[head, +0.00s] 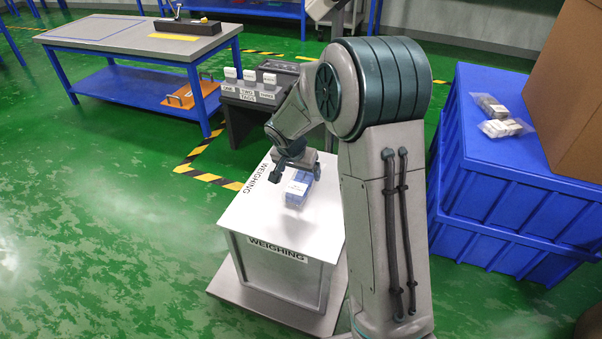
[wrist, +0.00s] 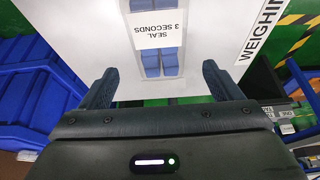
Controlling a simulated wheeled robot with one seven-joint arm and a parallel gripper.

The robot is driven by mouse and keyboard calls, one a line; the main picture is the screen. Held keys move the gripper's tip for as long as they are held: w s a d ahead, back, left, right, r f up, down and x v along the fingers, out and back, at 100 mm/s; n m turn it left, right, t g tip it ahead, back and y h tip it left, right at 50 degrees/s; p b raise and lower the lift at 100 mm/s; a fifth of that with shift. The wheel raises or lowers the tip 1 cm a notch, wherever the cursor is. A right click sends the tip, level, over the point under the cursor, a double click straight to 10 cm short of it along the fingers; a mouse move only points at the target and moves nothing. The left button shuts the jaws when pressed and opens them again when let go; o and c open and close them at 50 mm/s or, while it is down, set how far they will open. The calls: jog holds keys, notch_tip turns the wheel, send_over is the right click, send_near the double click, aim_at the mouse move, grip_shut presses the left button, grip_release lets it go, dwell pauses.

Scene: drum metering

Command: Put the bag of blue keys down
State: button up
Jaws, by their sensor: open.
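The bag of blue keys (head: 298,190) lies on the white top of the weighing stand (head: 265,220). In the wrist view the bag (wrist: 152,64) is clear with blue pieces inside and a white label reading "SEAL 3 SECONDS". My gripper (head: 293,172) is over the far end of the bag. In the wrist view my two fingers (wrist: 156,85) are wide apart, one on each side of the bag, and do not touch it.
Blue crates (head: 510,180) with small clear bags (head: 500,122) and a cardboard box (head: 578,90) stand at the right. A dark stand with several white labelled blocks (head: 250,77) is behind the weighing stand. A blue-framed table (head: 130,40) is at back left. Green floor at left is clear.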

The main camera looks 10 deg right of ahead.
aim_at(296, 188)
jog(key=s+d+r+n+g+p, duration=0.1)
jog(key=s+r+n, duration=0.1)
jog(key=s+r, duration=0.45)
jog(key=s+r+n+g, duration=0.1)
jog(key=s+r, duration=0.3)
jog(key=s, duration=0.5)
jog(key=s+n+y, duration=0.2)
jog(key=s+n, duration=0.2)
jog(key=s, duration=1)
jog(key=shift+a+r+g+y, duration=0.3)
jog(key=shift+a+r, duration=0.1)
